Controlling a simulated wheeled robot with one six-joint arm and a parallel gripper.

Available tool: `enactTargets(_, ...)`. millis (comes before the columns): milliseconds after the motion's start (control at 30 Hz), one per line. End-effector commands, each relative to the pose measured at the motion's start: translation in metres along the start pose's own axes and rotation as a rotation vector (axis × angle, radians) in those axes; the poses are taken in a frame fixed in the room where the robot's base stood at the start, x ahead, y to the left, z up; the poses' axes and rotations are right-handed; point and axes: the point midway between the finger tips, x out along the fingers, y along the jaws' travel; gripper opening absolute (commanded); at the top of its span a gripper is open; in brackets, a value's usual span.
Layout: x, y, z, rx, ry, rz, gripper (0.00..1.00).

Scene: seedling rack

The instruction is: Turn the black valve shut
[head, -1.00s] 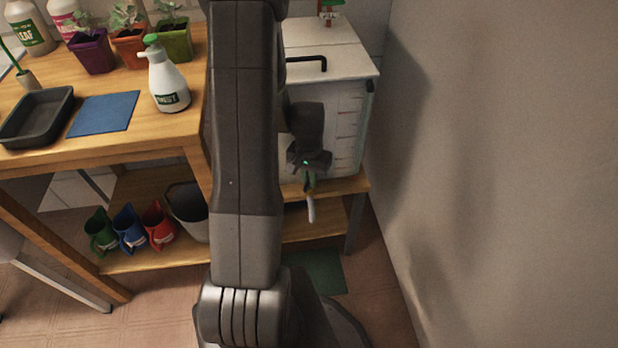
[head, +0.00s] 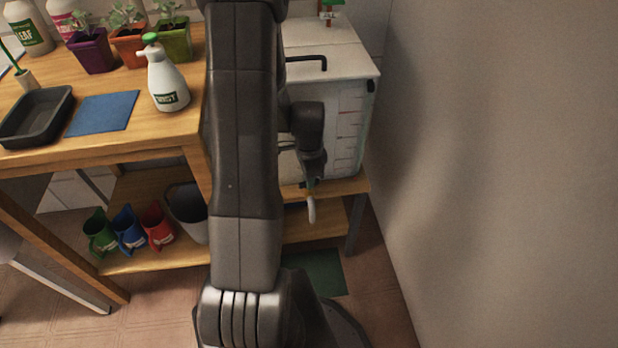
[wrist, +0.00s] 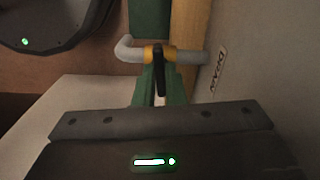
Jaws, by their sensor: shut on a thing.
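The black valve (wrist: 159,76) is a thin dark lever at a brass collar on a grey pipe, seen in the wrist view. The lever runs along the picture's vertical, across the pipe. My gripper (wrist: 158,92) has its green fingers closed around the lever's near end. In the head view, my wrist hangs in front of the white tank (head: 351,112), low on its front. The pale drain spout (head: 311,208) curves down below it. The lever itself is hidden there behind my wrist.
A "DRAIN" label (wrist: 217,72) is on the tank beside the pipe. The tank stands on a wooden shelf next to the bench, with a bare wall on the right. A spray bottle (head: 167,78) stands on the bench, left of my arm. A green mat (head: 318,272) lies on the floor below.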

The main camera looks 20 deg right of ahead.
Motion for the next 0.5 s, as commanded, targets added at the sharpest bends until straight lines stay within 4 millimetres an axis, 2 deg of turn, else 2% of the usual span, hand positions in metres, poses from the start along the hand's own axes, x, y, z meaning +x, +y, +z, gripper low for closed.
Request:
enactTargets(233, -0.0005, -0.0008, -0.0006, 0.105, 0.001, -0.002, 0.00)
enactTargets(500, -0.0006, -0.0008, -0.0006, 0.145, 0.001, -0.002, 0.00)
